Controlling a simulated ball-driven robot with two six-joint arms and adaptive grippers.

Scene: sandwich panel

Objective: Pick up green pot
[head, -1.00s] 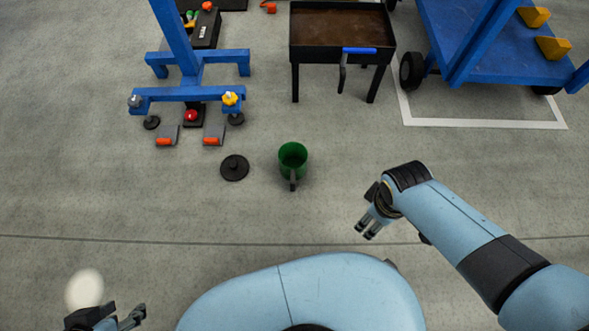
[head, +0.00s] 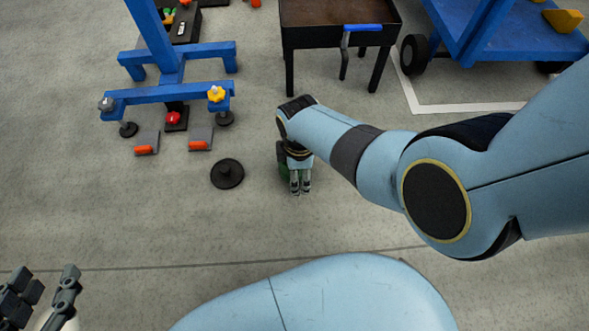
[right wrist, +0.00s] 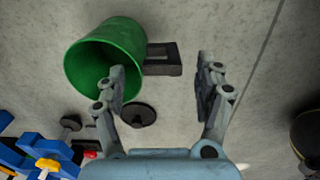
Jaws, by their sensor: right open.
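The green pot (right wrist: 122,38) stands on the floor, open at the top, with a dark handle (right wrist: 164,60) at its side in the right wrist view. In the head view only a sliver of the green pot (head: 283,172) shows behind my right gripper (head: 300,186). My right gripper (right wrist: 160,85) is open, its two fingers spread on either side of the handle. The left finger overlaps the pot's rim in the picture; contact cannot be told. My left gripper (head: 47,290) is at the lower left of the head view, open and far from the pot.
A black round lid (head: 227,174) lies on the floor left of the pot. A blue frame stand (head: 170,95) is at the upper left. A dark metal table (head: 338,38) and a blue cart (head: 510,35) stand behind. The floor at lower left is clear.

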